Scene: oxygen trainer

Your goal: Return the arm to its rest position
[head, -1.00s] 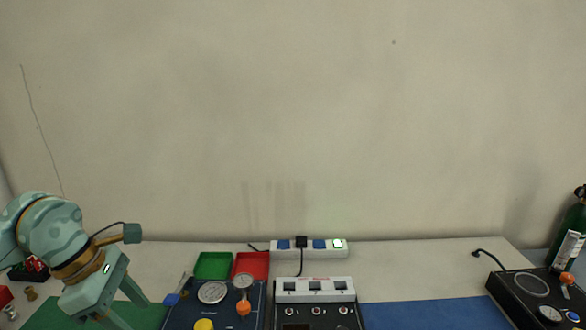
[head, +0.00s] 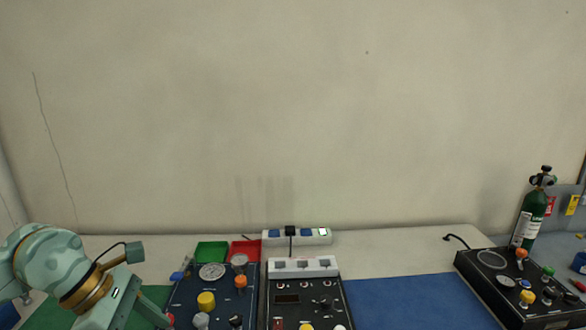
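My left arm comes in at the lower left of the head view, over the green mat (head: 36,312). Its gripper (head: 138,322) points down at the bottom edge, left of the dark blue gauge panel (head: 185,300). Its fingers look spread with green mat showing between them, and I see nothing held. The fingertips are partly cut off by the frame. My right arm and gripper are not in view.
A black control box (head: 305,300) stands beside the gauge panel. Green (head: 211,251) and red (head: 245,250) trays and a power strip (head: 297,237) lie behind. The blue mat (head: 415,302) is clear. At right stand a black panel (head: 490,285) and a green cylinder (head: 530,220).

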